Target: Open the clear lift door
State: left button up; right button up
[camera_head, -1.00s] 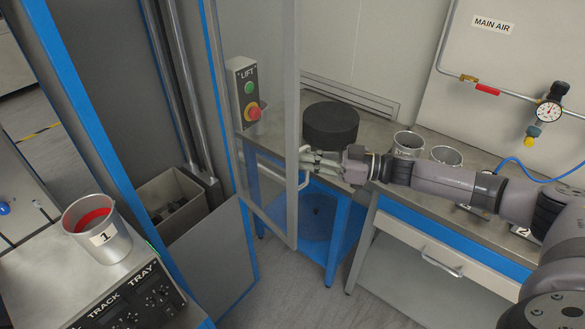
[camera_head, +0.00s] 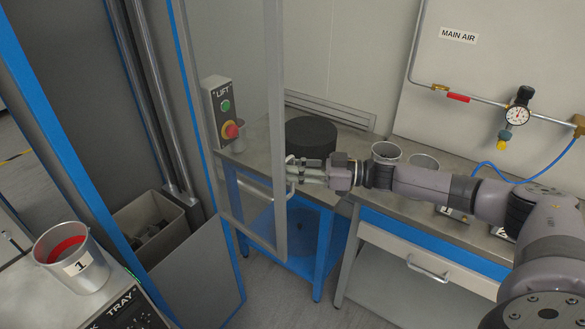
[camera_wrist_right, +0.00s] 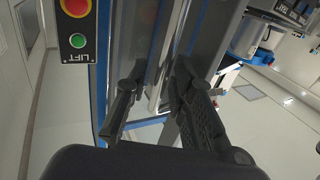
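The clear lift door (camera_head: 247,130) is a see-through panel in a grey frame. It stands swung out from the blue-edged lift opening. A bar handle (camera_head: 290,189) sits on its right frame edge. My right gripper (camera_head: 291,170) reaches in from the right at the handle. In the right wrist view, its two black fingers (camera_wrist_right: 152,88) are apart, with the grey upright door frame (camera_wrist_right: 158,80) showing beyond the gap. I cannot tell whether a finger touches the handle. My left gripper is out of view.
The LIFT button box (camera_head: 222,110) has green and red buttons. A black cylinder (camera_head: 311,138) and metal cups (camera_head: 386,153) stand on the bench behind my right arm. A cup marked 1 (camera_head: 88,272) stands front left. Grey floor is free below the door.

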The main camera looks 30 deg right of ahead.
jog(key=shift+o, duration=0.4)
jog(key=v, duration=1.2)
jog(key=shift+a+f, duration=0.1)
